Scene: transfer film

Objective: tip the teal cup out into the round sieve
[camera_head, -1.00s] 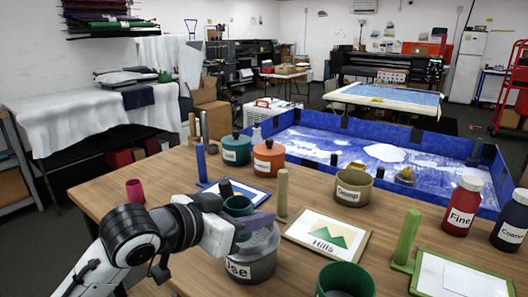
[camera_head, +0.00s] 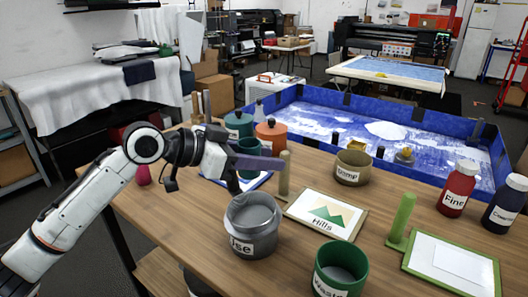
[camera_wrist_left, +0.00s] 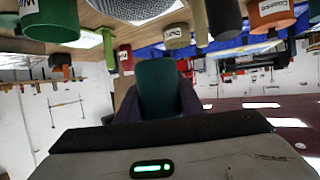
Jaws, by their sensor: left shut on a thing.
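The teal cup (camera_head: 247,146) is held in my left gripper (camera_head: 262,163). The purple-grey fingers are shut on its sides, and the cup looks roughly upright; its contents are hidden. In the upside-down left wrist view the cup (camera_wrist_left: 160,88) sits between the dark fingers. The round sieve (camera_head: 254,212) is grey and sits at the top of the grey tub labelled "Use" (camera_head: 240,244). Its mesh (camera_wrist_left: 142,8) shows at the top edge of the left wrist view. The cup is apart from the sieve, above and behind it in the head view. My right gripper is not in view.
An upright tan post (camera_head: 284,173) stands close to the right of the fingers. The "Hills" card (camera_head: 325,214), a green tub (camera_head: 342,270) and a "Dump" pot (camera_head: 353,167) lie to the right. Lidded teal (camera_head: 238,123) and orange (camera_head: 271,134) pots stand behind.

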